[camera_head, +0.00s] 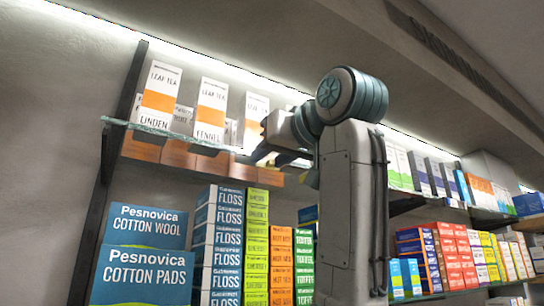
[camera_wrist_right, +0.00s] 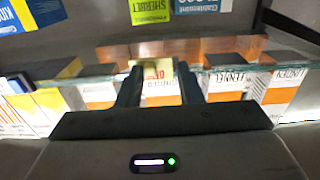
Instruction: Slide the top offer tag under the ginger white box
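The right wrist view is upside down. The cream and yellow offer tag (camera_wrist_right: 158,70) with red lettering sits at the glass shelf's front edge, between the two fingertips of my right gripper (camera_wrist_right: 160,72). The ginger white box (camera_wrist_right: 160,98), with an orange band, stands on the shelf right behind the tag, in line with it and partly between the fingers. Whether the fingers press on the tag's sides or stand just clear is not plain. In the head view my right gripper (camera_head: 268,143) reaches left to the shelf edge and partly covers the ginger box (camera_head: 257,105). My left gripper is not in view.
Linden (camera_head: 158,98) and fennel (camera_head: 210,108) tea boxes stand left of ginger on the glass shelf (camera_head: 172,135). Below are floss boxes (camera_head: 217,240), sherbet boxes (camera_head: 256,240) and cotton packs (camera_head: 143,270). More boxes (camera_head: 433,178) fill the shelf right of my arm.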

